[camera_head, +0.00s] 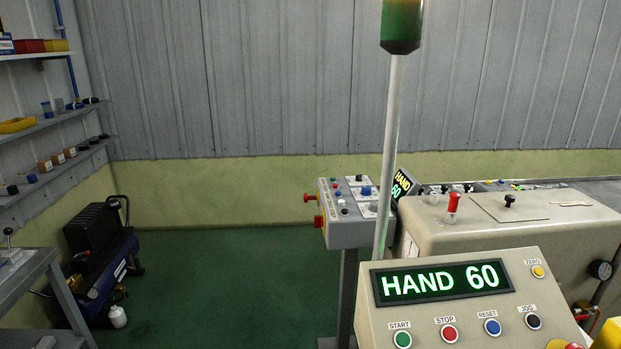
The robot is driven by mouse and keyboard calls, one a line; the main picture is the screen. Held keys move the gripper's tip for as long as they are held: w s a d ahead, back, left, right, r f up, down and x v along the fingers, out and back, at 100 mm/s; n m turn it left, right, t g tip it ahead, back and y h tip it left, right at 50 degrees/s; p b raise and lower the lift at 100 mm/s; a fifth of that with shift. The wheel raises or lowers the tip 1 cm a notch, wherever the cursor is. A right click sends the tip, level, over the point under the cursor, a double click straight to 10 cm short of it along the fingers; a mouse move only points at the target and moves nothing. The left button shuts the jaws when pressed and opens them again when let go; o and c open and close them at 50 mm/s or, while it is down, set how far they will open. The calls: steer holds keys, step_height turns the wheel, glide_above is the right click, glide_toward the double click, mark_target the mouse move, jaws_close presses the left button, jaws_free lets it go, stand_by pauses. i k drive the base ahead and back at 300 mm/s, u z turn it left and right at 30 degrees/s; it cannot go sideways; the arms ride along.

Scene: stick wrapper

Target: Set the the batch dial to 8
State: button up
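I cannot pick out the batch dial by any readable label. A grey pedestal panel (343,238) stands in the middle right, with small knobs and buttons on its top, among them a blue knob (366,191). Its labels are too small to read. A nearer beige console (400,300) at the lower right has a green display (443,282) reading HAND 60. Below it are START (402,339), STOP (449,333), RESET (492,327) and JOG (533,321) buttons, with a yellow ZERO button (538,271) above right. My gripper is not in view.
A beige machine housing (500,225) with a red-topped lever (452,207) stands behind the console. A signal pole (391,150) rises beside it. A compressor (100,250) and a workbench (30,275) stand at left. Green floor (230,280) is clear between.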

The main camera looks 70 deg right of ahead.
mark_target(366, 191)
steer(key=i, duration=0.9)
steer(key=z, duration=2.8)
steer(key=i, duration=0.95)
steer(key=z, duration=0.05)
